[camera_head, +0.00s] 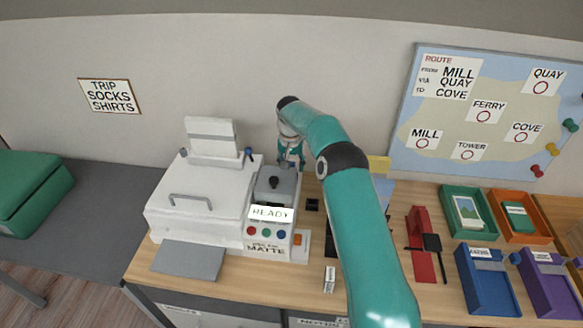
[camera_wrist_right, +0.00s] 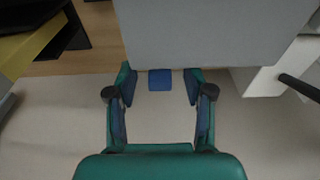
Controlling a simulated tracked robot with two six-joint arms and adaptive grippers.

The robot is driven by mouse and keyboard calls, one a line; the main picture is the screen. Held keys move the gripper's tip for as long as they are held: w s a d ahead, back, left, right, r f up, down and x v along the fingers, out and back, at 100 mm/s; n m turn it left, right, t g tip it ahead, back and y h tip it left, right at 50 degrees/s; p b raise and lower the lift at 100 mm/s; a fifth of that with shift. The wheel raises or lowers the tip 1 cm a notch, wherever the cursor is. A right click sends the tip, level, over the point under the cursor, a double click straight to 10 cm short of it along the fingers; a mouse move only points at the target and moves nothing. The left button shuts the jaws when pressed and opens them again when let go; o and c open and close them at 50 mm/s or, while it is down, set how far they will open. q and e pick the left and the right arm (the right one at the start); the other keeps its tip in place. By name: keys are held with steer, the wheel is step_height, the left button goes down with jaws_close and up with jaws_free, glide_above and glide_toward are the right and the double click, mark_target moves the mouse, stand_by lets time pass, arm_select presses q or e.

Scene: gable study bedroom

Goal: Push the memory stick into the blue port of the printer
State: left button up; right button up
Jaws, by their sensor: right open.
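The white printer (camera_head: 200,205) stands on the desk at left, with a grey-topped panel unit (camera_head: 268,205) reading READY at its right side. My right arm reaches over to the back of this unit. My right gripper (camera_head: 291,160) points down there, open. In the wrist view, its spread fingers (camera_wrist_right: 159,96) flank a small blue block (camera_wrist_right: 160,80) at the edge of a grey surface (camera_wrist_right: 205,35), with visible gaps on both sides. I cannot tell whether this block is the memory stick or the port. The printer's back is hidden in the head view. My left gripper is out of view.
Right of my arm are a red item (camera_head: 420,240), a green tray (camera_head: 449,195), an orange tray (camera_head: 530,228), a blue bin (camera_head: 490,290) and a purple bin (camera_head: 553,290). A map board (camera_head: 480,130) is on the wall. A grey sheet (camera_head: 188,260) lies before the printer.

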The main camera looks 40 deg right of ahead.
step_height(320, 180, up, 10)
steer(key=s+a, duration=0.1)
steer(key=shift+a+r, duration=0.1)
steer(key=shift+a, duration=0.05)
stand_by(0.5)
